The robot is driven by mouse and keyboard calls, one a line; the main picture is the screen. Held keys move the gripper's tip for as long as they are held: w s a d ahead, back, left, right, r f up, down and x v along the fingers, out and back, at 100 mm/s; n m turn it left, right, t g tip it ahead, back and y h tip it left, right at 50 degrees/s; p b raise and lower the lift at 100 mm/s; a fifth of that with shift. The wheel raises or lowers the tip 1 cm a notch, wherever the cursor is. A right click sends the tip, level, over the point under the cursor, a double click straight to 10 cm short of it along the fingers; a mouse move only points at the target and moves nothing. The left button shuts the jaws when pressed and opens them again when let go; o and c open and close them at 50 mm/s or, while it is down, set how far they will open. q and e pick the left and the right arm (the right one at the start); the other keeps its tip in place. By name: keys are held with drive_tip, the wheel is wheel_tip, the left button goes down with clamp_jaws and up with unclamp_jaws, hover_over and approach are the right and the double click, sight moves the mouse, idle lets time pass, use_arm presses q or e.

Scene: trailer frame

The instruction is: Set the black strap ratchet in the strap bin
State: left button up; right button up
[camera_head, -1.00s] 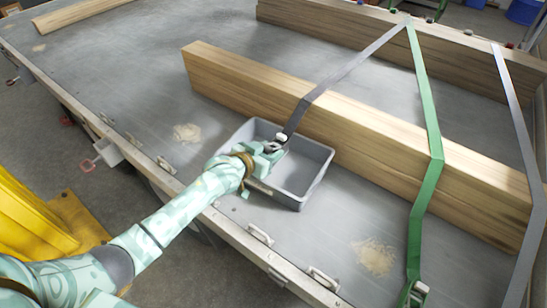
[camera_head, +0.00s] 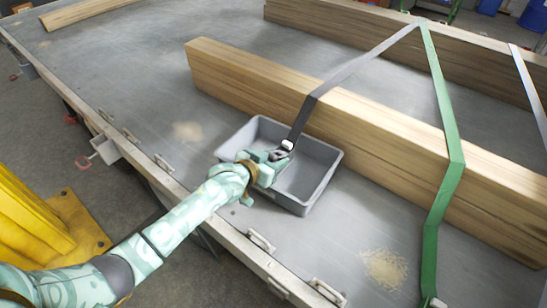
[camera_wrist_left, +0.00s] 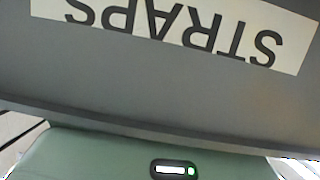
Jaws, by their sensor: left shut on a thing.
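The grey strap bin (camera_head: 318,178) sits on the trailer bed beside a stacked beam. In the left wrist view its wall (camera_wrist_left: 160,85) fills most of the picture, with a white STRAPS label (camera_wrist_left: 180,22) upside down. My left gripper (camera_head: 276,160) reaches over the bin's near side. It is shut on the black strap ratchet (camera_head: 286,147), mostly hidden by the fingers, over the bin's inside. The dark strap (camera_head: 305,112) runs up from the ratchet over the beam. I cannot tell whether the ratchet touches the bin. My right gripper is out of view.
Wooden beams (camera_head: 400,140) lie behind the bin, with another stack (camera_head: 360,30) farther back. A green strap (camera_head: 448,120) crosses them at right. The trailer's near edge (camera_head: 190,205) runs below my arm.

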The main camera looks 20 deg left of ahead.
use_arm(q)
drive_tip(key=shift+f, duration=0.3)
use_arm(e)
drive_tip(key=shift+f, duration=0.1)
